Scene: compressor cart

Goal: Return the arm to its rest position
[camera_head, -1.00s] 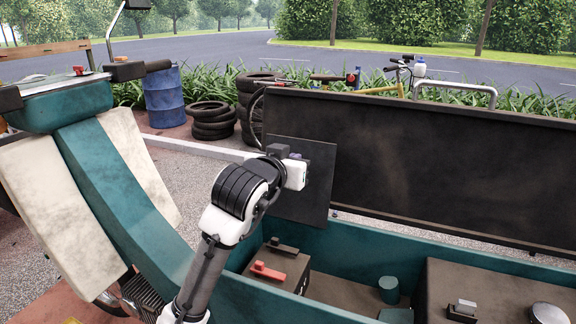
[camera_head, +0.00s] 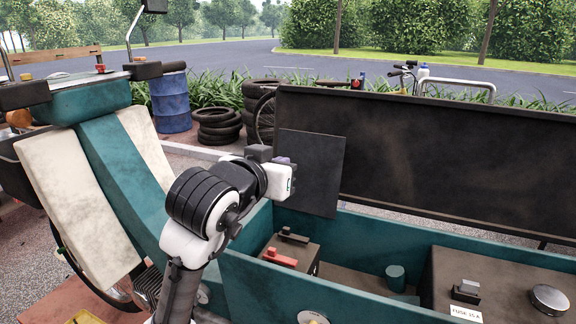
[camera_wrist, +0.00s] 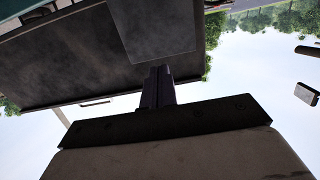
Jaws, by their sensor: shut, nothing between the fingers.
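My gripper (camera_wrist: 158,86) shows in the wrist view as two dark fingers pressed together, with nothing between them. In the head view my arm is folded, with its elbow bulging at the left and its white wrist end in front of a dark flat panel (camera_head: 311,178). The fingers cannot be made out clearly there. In the wrist view the fingers point toward the dark raised lid (camera_wrist: 80,65) and the lighter grey panel (camera_wrist: 158,30) on it, seen tilted. They look apart from both.
The teal cart box (camera_head: 370,235) lies below and right of my arm. It holds a red lever (camera_head: 279,258), a teal cylinder (camera_head: 395,278) and a brown housing (camera_head: 510,282). The dark lid (camera_head: 430,150) stands raised behind.

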